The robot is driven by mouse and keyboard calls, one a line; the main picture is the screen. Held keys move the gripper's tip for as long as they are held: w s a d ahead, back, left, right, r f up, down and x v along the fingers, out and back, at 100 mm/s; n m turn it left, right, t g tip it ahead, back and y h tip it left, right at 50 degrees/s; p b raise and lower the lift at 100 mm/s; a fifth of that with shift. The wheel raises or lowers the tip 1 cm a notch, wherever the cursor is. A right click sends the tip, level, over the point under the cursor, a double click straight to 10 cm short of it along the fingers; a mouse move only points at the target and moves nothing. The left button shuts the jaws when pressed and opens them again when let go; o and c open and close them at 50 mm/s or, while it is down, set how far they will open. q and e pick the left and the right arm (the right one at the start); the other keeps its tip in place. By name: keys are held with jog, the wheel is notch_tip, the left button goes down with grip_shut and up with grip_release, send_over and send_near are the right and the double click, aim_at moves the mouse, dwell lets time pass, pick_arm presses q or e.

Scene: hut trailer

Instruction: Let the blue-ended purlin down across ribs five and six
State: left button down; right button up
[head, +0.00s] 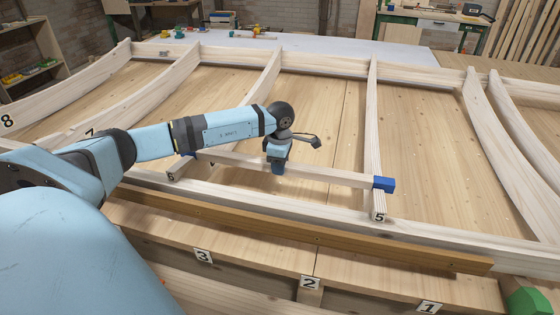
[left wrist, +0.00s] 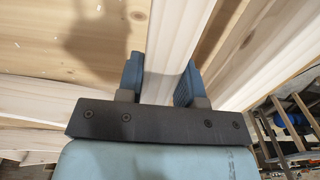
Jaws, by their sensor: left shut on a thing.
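The pale wooden purlin (head: 335,175) lies crosswise between rib six (head: 267,82) and rib five (head: 373,120), near their front ends. Its right blue end (head: 384,184) is over rib five, just behind the label 5. Its left blue end (head: 188,154) is at rib six, partly hidden by my arm. I cannot tell whether the purlin touches the ribs. My left gripper (head: 278,168) is shut on the purlin around its middle. In the left wrist view the purlin (left wrist: 178,45) runs between the two fingers (left wrist: 160,85). My right gripper is out of view.
More curved ribs stand to the left, labelled 7 and 8, and to the right. A brown batten (head: 318,238) lies along the front, above labels 3, 2 and 1. A green thing (head: 530,301) is at the bottom right corner. A pale table (head: 330,50) stands behind.

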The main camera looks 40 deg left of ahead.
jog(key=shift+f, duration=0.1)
pick_arm(q)
jog(key=c, duration=0.7)
grip_release()
jog(key=shift+r, duration=0.65)
notch_tip(320, 180, up, 12)
jog(key=shift+r, duration=0.25)
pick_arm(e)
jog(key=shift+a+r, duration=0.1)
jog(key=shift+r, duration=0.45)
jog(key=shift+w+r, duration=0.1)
